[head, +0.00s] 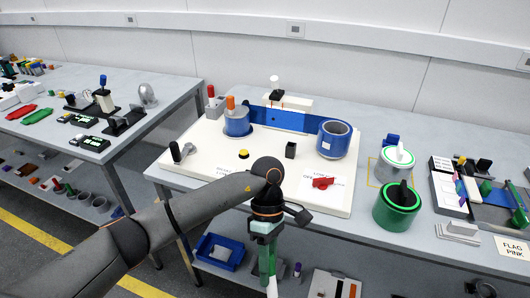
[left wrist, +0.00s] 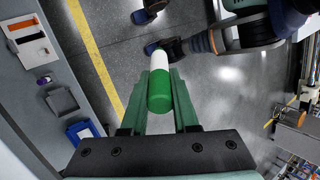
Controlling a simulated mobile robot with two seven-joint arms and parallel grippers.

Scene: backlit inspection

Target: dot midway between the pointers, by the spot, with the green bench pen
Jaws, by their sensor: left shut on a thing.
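My left gripper (head: 268,272) points down in front of the bench's front edge, below the level of the bench top. It is shut on the green bench pen (left wrist: 159,92), which has a green body and a white part towards the far end. In the head view only a white piece of the pen (head: 272,288) shows at the bottom edge. A cream board (head: 220,168) lies on the bench beyond the gripper. I cannot make out which parts on it are the pointers or the spot. My right gripper is not in view.
A blue bin (head: 220,252) sits on the shelf below.

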